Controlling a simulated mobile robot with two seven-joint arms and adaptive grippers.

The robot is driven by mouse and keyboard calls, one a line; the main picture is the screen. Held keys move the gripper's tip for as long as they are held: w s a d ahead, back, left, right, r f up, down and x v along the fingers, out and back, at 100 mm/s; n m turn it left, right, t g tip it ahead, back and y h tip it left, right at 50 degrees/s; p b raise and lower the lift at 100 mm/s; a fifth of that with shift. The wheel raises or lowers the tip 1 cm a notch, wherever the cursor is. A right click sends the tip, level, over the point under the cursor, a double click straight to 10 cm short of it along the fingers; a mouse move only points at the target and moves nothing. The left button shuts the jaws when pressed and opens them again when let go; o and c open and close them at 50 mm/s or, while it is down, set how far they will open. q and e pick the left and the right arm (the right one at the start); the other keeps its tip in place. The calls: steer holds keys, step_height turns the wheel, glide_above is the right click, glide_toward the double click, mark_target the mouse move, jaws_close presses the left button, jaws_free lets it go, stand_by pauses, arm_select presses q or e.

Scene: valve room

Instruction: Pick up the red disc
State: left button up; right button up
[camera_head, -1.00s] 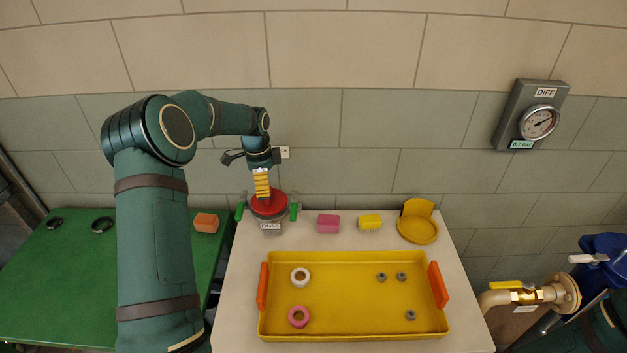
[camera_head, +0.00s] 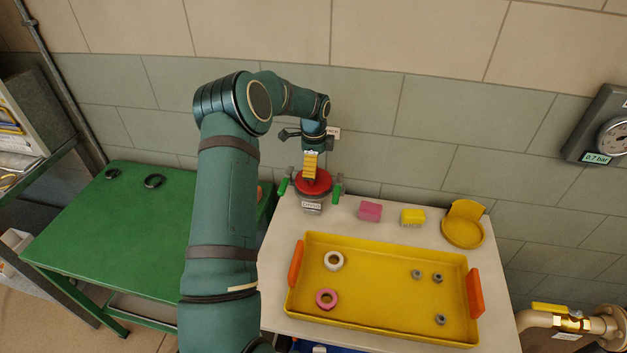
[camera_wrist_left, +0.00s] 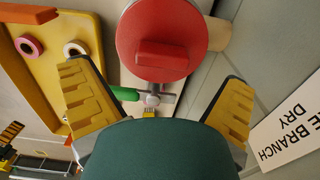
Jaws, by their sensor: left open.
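The red disc (camera_head: 322,187) lies flat on top of a grey labelled holder (camera_head: 312,207) with green handles at its sides, at the back left of the pale table. It is large in the left wrist view (camera_wrist_left: 160,22), with a raised red bar across its face. My left gripper (camera_head: 311,178) points down just over the disc. In the left wrist view its yellow ribbed fingers (camera_wrist_left: 155,72) are spread apart with nothing between the tips. The disc lies beyond them, towards the top of that view. The head view does not show whether they touch. My right gripper is not clearly seen.
A yellow tray (camera_head: 384,327) with orange handles holds a white ring, a pink ring and several grey nuts. A pink block (camera_head: 370,211), a yellow block (camera_head: 413,217) and a yellow round dish (camera_head: 463,231) stand behind it. A green table (camera_head: 130,230) is at the left.

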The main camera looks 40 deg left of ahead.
mark_target(323, 183)
arm_select(q)
step_height(323, 183, down, 5)
steer(key=shift+w+a, duration=0.1)
steer(key=shift+a, duration=0.05)
steer(key=shift+r, duration=0.1)
steer(key=c, duration=1.4)
